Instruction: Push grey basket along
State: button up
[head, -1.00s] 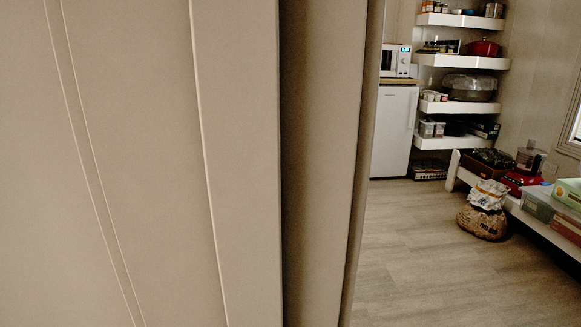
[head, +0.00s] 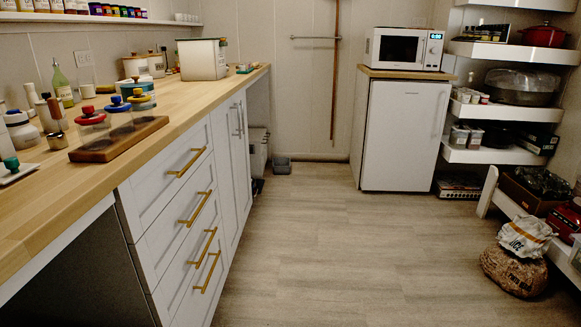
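A small grey container (head: 282,166), likely the grey basket, sits on the floor against the back wall. It lies just right of the counter's far end and looks small at this distance. A taller grey bin-like thing (head: 257,150) stands partly hidden behind the end of the cabinets, so I cannot tell its full shape. My gripper is not in view.
A wooden counter (head: 185,105) with white drawers (head: 180,215) and brass handles runs along the left. A white fridge (head: 405,135) with a microwave (head: 403,48) stands at the back. A sack (head: 515,270) sits on the floor at right. The middle floor (head: 330,240) is clear.

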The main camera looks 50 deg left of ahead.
aim_at(281, 165)
jog(key=u, duration=1.8)
jog(key=i, duration=5.9)
jog(key=u, duration=0.45)
